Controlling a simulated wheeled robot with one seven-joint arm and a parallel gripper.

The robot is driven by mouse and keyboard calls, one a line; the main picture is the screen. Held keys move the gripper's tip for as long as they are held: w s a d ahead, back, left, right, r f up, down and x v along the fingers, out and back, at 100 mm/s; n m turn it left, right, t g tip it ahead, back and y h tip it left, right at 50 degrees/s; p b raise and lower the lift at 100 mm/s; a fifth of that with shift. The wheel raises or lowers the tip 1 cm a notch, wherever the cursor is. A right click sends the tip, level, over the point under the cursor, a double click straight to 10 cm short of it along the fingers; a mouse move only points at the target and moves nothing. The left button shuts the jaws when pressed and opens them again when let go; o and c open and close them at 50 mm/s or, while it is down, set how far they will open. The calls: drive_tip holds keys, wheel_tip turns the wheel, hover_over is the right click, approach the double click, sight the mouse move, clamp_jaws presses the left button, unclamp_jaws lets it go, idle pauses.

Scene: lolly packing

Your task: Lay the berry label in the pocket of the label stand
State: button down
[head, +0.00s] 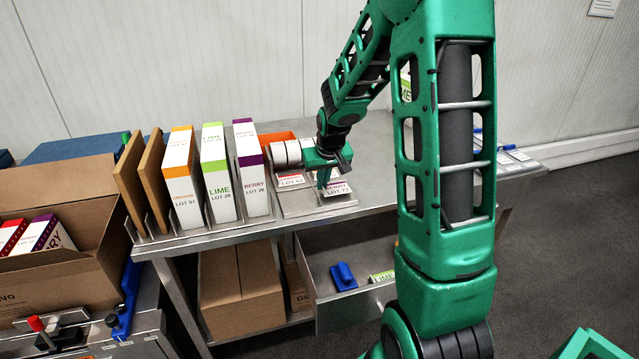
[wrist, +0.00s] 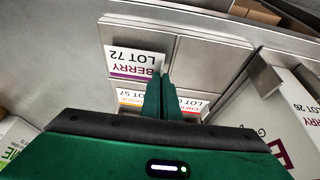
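The berry label (wrist: 133,62) is a white card with a purple stripe, marked BERRY LOT 72. It lies face up, slightly askew, over the grey label stand (wrist: 210,53), at the lower part of its left panel. In the head view the berry label (head: 338,189) shows beside my fingertips. My gripper (head: 322,180) points down over the stand. In the wrist view the gripper fingers (wrist: 164,78) are together at the label's edge, covering one corner. I see no card between them. Whether the label lies flat in the pocket is unclear.
Upright boxes, including a berry box (head: 250,170), stand left of the stand (head: 299,205). An open carton (head: 88,265) is at far left, and an open drawer (head: 352,306) sits below the table.

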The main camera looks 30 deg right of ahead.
drive_tip(key=shift+f, duration=0.4)
drive_tip(key=shift+f, duration=0.2)
drive_tip(key=c, duration=2)
unclamp_jaws()
drive_tip(key=shift+c, duration=0.2)
